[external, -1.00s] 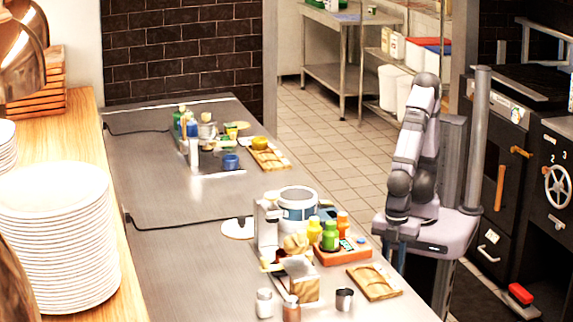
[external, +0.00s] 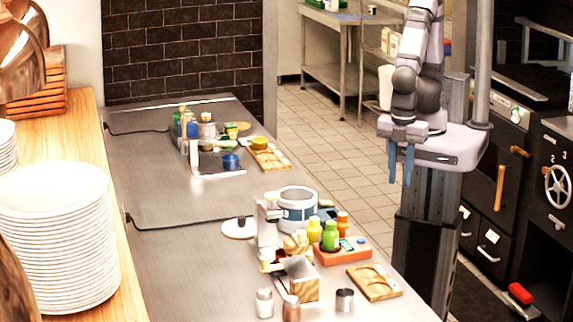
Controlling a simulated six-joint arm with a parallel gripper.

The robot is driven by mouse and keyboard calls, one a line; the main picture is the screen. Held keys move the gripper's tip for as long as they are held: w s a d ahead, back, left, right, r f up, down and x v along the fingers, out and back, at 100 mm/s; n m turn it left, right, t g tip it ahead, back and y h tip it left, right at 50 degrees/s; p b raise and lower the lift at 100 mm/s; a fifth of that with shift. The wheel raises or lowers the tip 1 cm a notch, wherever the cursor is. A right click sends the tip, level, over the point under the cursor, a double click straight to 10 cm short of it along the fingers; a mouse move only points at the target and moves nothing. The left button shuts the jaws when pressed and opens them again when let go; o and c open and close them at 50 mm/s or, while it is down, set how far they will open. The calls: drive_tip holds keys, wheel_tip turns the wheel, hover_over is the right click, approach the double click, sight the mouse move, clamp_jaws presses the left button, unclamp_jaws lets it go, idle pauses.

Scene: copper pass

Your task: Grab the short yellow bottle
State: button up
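The short yellow bottle (external: 314,229) stands upright at the near end of the counter, in a cluster of squeeze bottles. A green bottle (external: 330,237) is just to its right and partly in front of it, and an orange bottle (external: 343,226) is further right. The yellow bottle's base is hidden. My gripper (external: 401,178) hangs over the floor beyond the counter's right edge, up and to the right of the bottles. Its two blue fingers point down with a gap between them. It is empty and touches nothing.
An orange tray (external: 338,258) sits by the bottles. Metal cups and shakers stand near. The counter's middle (external: 185,235) is clear. A second cluster stands further back.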

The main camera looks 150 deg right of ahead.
wheel_tip(320, 180, up, 6)
drive_tip(key=p, duration=0.5)
drive_tip(key=w+a+f+m+t+y+b, duration=0.1)
drive_tip(key=w+a+t+b, duration=0.2)
drive_tip(key=w, duration=0.6)
drive_tip(key=w+a+f+m+t+b, duration=0.1)
drive_tip(key=w+a+t+b, duration=0.2)
drive_tip(key=w, duration=0.6)
drive_tip(key=w+d+m+t+h+b, duration=0.25)
drive_tip(key=w+m+t+b, duration=0.2)
drive_tip(key=w, duration=0.75)
drive_tip(key=w+d+m+h+b, duration=0.2)
drive_tip(key=w+d+h+b, duration=0.1)
drive_tip(key=d+h, duration=0.15)
drive_tip(key=m+g+h+b, duration=0.9)
drive_tip(key=g+h+b, duration=0.1)
approach(314, 232)
drive_tip(key=d+r, duration=0.1)
drive_tip(key=s+d+r, duration=0.1)
drive_tip(key=d, duration=0.1)
drive_tip(key=shift+s+d+r, duration=0.2)
drive_tip(key=shift+r, duration=0.2)
drive_tip(key=shift+a+f+m+g, duration=0.1)
drive_tip(key=shift+f+m+g, duration=0.15)
drive_tip(key=shift+f, duration=0.05)
drive_tip(key=shift+s+r, duration=0.1)
